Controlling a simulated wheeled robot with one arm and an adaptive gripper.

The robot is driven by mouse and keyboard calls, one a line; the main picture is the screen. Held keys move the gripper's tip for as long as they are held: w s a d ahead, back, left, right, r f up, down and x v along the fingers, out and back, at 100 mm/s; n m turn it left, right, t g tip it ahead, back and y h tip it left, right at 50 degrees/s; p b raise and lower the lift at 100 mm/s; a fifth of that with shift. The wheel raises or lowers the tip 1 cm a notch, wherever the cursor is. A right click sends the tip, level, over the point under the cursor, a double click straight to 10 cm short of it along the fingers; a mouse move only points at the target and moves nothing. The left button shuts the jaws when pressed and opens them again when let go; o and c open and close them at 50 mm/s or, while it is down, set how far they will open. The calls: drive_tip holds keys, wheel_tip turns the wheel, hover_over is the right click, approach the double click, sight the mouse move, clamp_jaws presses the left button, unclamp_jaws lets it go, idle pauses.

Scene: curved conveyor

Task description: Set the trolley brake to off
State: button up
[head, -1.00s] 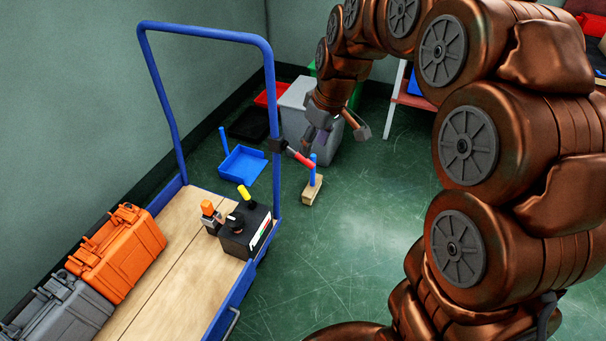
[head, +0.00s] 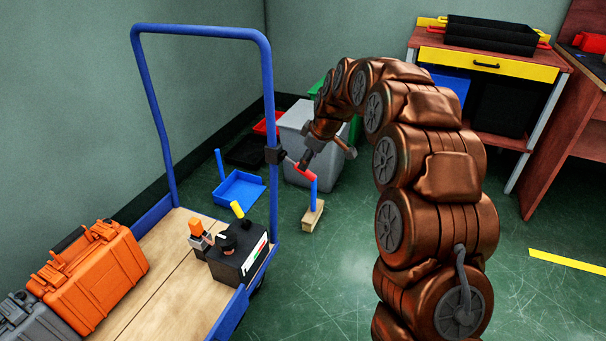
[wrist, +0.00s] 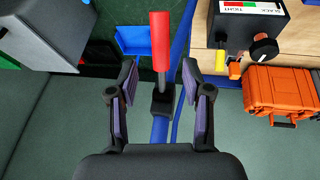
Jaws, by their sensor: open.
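The trolley (head: 180,265) has a wooden deck and a tall blue push frame (head: 200,30). A lever with a red handle (head: 305,173) is fixed to the frame's right post by a black clamp (head: 275,155). The lever also shows in the wrist view (wrist: 160,40), with its black mount (wrist: 162,102) below it. My gripper (head: 326,158) is beside the lever in the head view. In the wrist view my gripper (wrist: 160,80) is open, with one finger on each side of the lever's lower part and visible gaps on both sides.
A black control box (head: 238,255) with a dial and yellow and orange parts stands on the deck. An orange case (head: 92,280) and a grey case (head: 35,318) lie left of it. A blue tray (head: 240,190), a brush (head: 313,215) and a grey bin (head: 300,130) are beyond.

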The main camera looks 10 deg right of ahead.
drive_tip(key=b+x, duration=0.2)
drive_tip(key=x, duration=0.4)
drive_tip(key=shift+f, duration=0.3)
drive_tip(key=shift+w, duration=0.1)
clamp_jaws()
